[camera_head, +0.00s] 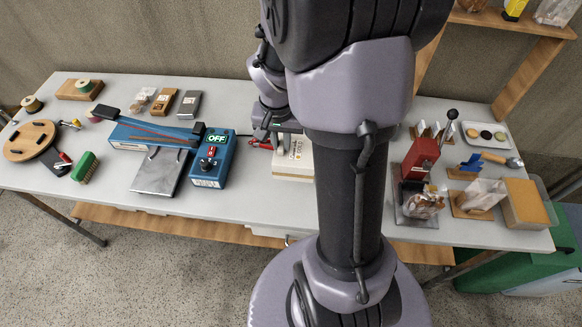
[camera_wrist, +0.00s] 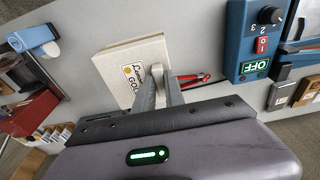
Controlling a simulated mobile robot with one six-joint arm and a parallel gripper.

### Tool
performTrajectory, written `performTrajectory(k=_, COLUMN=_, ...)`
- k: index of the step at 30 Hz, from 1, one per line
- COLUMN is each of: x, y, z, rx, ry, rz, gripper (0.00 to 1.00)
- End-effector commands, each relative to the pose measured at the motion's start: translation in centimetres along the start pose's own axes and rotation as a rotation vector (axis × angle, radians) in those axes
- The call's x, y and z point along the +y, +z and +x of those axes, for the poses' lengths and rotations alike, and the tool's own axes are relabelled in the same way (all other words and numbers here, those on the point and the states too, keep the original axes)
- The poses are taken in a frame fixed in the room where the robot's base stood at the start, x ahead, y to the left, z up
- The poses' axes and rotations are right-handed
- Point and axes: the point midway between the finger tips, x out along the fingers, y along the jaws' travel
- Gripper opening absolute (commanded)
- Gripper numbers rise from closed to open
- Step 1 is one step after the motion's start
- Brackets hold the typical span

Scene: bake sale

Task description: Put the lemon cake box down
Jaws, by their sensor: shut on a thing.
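The lemon cake box (camera_head: 293,162) is a pale cream carton at the middle of the table, partly hidden behind my arm in the head view. In the head view my gripper (camera_head: 277,136) is at the top of the box. The box is at or close to the tabletop; I cannot tell if it touches.
A blue sealer with an OFF sign (camera_head: 212,158) stands left of the box on the grey table (camera_head: 250,205). Red-handled pliers (camera_wrist: 192,79) lie close beside the box. A red press (camera_head: 420,157) stands to the right. The table front left of the box is clear.

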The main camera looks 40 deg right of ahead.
Motion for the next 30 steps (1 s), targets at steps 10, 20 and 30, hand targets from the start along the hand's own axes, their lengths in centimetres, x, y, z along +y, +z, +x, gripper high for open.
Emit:
performTrajectory(k=10, x=-0.1, y=1.0, z=6.3, rx=-0.001, ry=0.0, rz=-0.003, gripper=0.0)
performTrajectory(k=20, x=-0.1, y=1.0, z=6.4, rx=0.001, ry=-0.001, rz=-0.004, gripper=0.0)
performTrajectory(k=30, x=-0.1, y=1.0, z=6.3, rx=0.0, ry=-0.001, rz=-0.004, gripper=0.36)
